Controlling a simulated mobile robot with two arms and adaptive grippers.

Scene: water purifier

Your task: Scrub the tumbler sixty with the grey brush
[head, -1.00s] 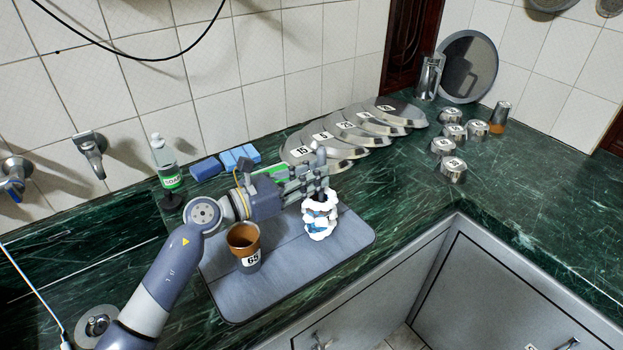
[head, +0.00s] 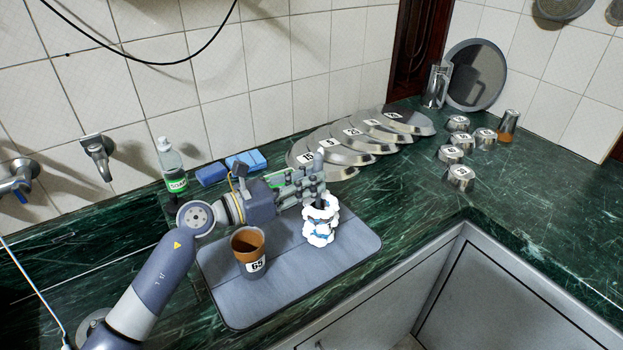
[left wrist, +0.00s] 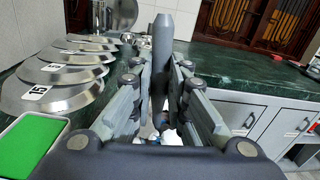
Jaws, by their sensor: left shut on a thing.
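My left gripper (head: 314,182) is shut on the grey brush (left wrist: 163,60), whose handle stands upright between the fingers. In the head view the handle's top (head: 319,160) shows above the fingers. Below the gripper, a foam-covered tumbler (head: 321,226) stands on the grey mat (head: 215,280). White suds cover its rim and sides, and no number on it can be read. The brush head is hidden, seemingly inside the foamy tumbler. My right gripper is not in view.
A brown-stained tumbler marked 65 (head: 248,252) stands left on the mat. Soap bottle (head: 172,165) and blue sponges (head: 246,161) are behind. Numbered metal lids (head: 350,150) lean in a row. Several upturned metal cups (head: 461,177) stand right. The mat's front is free.

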